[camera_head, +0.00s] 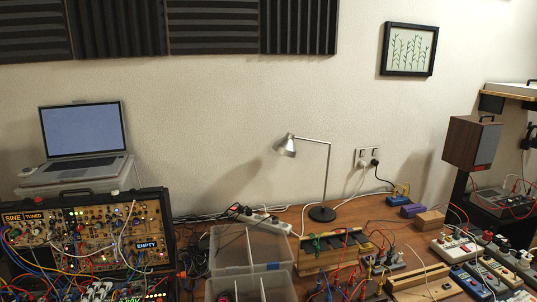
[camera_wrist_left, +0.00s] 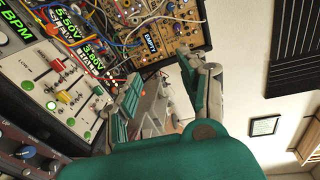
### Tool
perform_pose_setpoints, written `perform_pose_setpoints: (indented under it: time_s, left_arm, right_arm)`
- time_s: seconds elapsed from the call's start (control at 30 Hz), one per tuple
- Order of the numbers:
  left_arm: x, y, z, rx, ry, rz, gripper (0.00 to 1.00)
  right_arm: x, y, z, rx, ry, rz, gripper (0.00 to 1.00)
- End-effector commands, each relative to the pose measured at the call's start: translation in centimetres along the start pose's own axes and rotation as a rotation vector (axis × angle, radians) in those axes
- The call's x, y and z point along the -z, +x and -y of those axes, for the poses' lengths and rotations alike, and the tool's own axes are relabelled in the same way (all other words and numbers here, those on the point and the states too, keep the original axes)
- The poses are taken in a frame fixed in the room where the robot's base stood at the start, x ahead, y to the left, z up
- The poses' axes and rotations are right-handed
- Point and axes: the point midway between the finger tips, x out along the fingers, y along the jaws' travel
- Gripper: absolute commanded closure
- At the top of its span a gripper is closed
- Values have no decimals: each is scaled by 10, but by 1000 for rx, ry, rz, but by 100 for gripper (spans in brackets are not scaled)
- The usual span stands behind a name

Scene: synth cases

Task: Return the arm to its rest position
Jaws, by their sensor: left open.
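My left gripper (camera_wrist_left: 160,70) shows in the left wrist view with its two green-padded fingers spread apart. Nothing is between the fingers. It is close to the synth case (camera_wrist_left: 165,30), whose panel with patch cables and lit displays fills the upper left of that view. In the head view the same kind of case (camera_head: 85,235) stands at the lower left, with labels "SINE", "TUNED" and "EMPTY". No arm or gripper of mine shows in the head view, and my right gripper is in neither view.
A laptop (camera_head: 82,130) stands behind the case. A clear divided box (camera_head: 240,247), a desk lamp (camera_head: 322,213), a wooden rack (camera_head: 320,262) and several pedals with cables crowd the table. A speaker (camera_head: 472,143) is at right. Open air lies above the table before the wall.

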Motion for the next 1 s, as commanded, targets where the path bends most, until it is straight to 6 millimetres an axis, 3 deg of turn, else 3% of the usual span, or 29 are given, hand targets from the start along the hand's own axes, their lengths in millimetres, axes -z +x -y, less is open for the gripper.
perform_pose_setpoints:
  time_s: [0.17, 0.37, 0.7, 1.0]
  left_arm:
    - [15, -22, -29, -87, -165, 48, 57]
    - [39, -62, -72, -245, -415, 139, 57]
    - [96, -178, -146, -645, -889, 366, 57]
    - [136, -263, -166, -922, -1129, 519, 57]
  right_arm:
    - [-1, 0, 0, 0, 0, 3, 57]
    - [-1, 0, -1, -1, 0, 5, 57]
    - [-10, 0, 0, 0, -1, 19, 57]
    - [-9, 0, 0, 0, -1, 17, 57]
